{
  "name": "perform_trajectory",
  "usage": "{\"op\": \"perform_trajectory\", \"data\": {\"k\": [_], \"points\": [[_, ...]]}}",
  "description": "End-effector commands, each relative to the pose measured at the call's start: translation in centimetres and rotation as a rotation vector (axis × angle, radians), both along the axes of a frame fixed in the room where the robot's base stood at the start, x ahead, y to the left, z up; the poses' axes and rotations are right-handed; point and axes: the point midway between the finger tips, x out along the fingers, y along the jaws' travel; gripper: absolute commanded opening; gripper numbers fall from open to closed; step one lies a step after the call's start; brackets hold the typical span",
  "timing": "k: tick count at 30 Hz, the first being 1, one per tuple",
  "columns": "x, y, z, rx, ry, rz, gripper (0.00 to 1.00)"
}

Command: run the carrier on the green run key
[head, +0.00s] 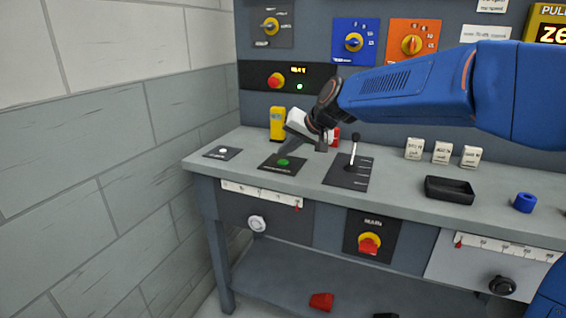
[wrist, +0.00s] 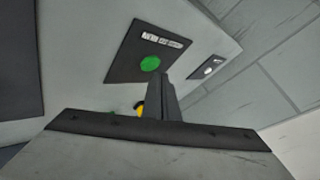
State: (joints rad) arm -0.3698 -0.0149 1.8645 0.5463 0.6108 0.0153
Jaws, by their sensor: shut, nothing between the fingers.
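The green run key (head: 283,162) is a round green button on a black plate on the left part of the bench top. It also shows in the wrist view (wrist: 150,64), just beyond my fingertips. My gripper (head: 284,152) is shut and empty, its fingers pointing down at the key from above. In the wrist view the shut fingers (wrist: 161,80) end beside the green button. I cannot tell whether the tips touch it. No carrier can be made out for certain in either view.
A black plate with a white button (head: 223,150) lies left of the key. A lever (head: 353,152) on a black plate stands to the right. A yellow block (head: 277,123) stands behind. A black tray (head: 450,196) and blue ring (head: 525,202) lie farther right.

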Motion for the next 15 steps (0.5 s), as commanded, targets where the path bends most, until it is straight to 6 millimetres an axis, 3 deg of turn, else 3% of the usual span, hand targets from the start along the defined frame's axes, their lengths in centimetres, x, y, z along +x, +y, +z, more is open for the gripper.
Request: {"op": "perform_trajectory", "data": {"k": [15], "points": [[0.0,0.0,-0.79,0.0,0.0,0.0,0.0]]}}
